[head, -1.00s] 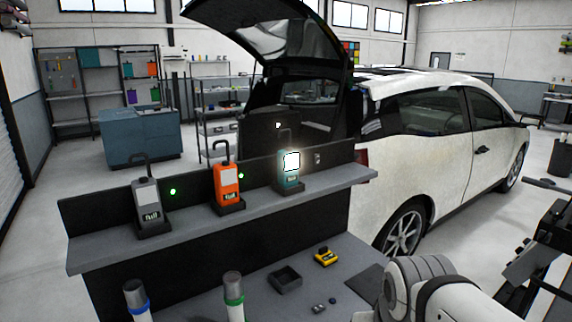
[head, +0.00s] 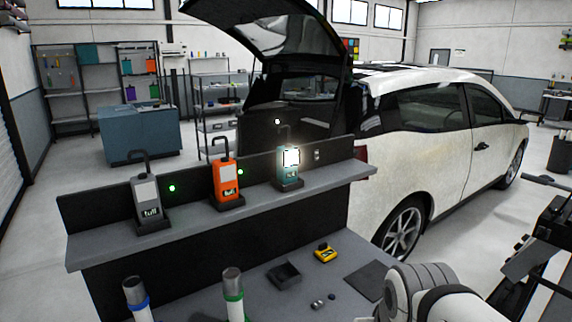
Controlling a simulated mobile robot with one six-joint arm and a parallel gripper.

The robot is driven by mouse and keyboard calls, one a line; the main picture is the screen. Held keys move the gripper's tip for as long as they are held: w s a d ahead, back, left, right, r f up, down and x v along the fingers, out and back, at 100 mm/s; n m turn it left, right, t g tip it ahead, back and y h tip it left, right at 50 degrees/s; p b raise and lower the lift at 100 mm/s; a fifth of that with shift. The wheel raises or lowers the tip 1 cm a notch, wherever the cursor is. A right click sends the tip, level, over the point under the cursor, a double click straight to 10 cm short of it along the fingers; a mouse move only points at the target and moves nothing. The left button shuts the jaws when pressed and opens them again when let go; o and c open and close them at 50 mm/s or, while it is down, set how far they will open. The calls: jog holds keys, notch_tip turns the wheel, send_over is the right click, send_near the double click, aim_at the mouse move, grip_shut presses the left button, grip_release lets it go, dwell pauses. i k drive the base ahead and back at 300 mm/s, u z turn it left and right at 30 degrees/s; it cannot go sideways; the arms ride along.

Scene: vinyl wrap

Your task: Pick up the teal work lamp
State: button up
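The teal work lamp (head: 289,170) stands upright in a dark dock at the right part of the grey shelf (head: 255,207). Its panel is lit bright white, and a dark hook rises from its top. An orange lamp (head: 224,182) and a grey lamp (head: 147,200) stand in docks to its left, both with unlit panels. My white arm shows at the bottom right, well apart from the teal lamp. Dark parts show at the right edge, but I cannot make out gripper fingers.
Below the shelf, the bench holds a black tray (head: 285,275), a yellow tool (head: 325,253), a dark mat (head: 366,281) and two upright rolls with blue and green bands. A white car (head: 440,150) with its hatch raised stands behind on the right.

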aim_at(287, 157)
jog(key=z, duration=0.4)
jog(key=k, duration=0.65)
jog(key=z, duration=0.85)
jog(key=k, duration=0.75)
jog(key=z, duration=0.3)
jog(key=i, duration=1.35)
jog(key=u, duration=1.4)
jog(key=i, duration=1.15)
jog(key=u, duration=0.8)
jog(key=k, duration=0.65)
jog(key=u, duration=0.25)
jog(key=i, duration=0.7)
jog(key=z, duration=0.1)
